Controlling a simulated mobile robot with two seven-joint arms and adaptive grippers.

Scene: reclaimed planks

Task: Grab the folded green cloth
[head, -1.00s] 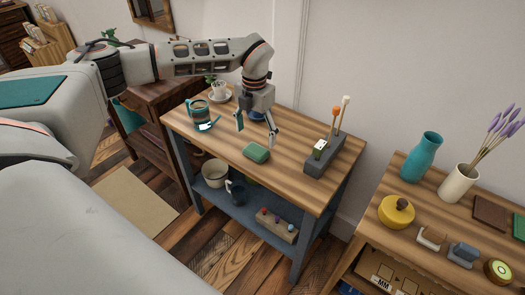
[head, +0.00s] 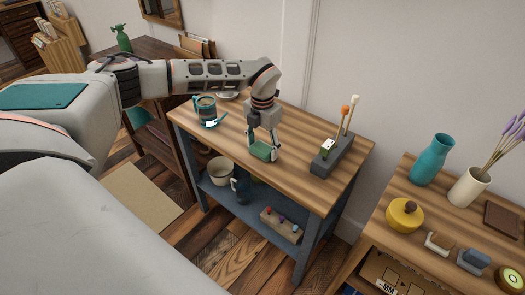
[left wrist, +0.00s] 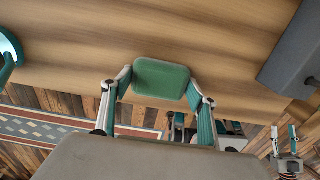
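The folded green cloth (head: 261,151) lies on the wooden top of the blue-framed cart, near its front edge. It also shows in the left wrist view (left wrist: 160,79) as a flat green block with rounded corners. My left gripper (head: 263,156) is down over it. Its two fingers stand apart, one at each side of the cloth, very close to its edges; in the left wrist view no firm grip shows. What looks like my right gripper (left wrist: 284,130) is small at the lower right of the left wrist view, fingers apart and empty.
A teal-and-grey mug (head: 205,109) stands on the cart top, left of the cloth. A grey holder (head: 332,158) with upright brushes stands to the right. The lower shelf holds a cream pot (head: 222,171) and a dark blue jug (head: 241,190). Bare wood surrounds the cloth.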

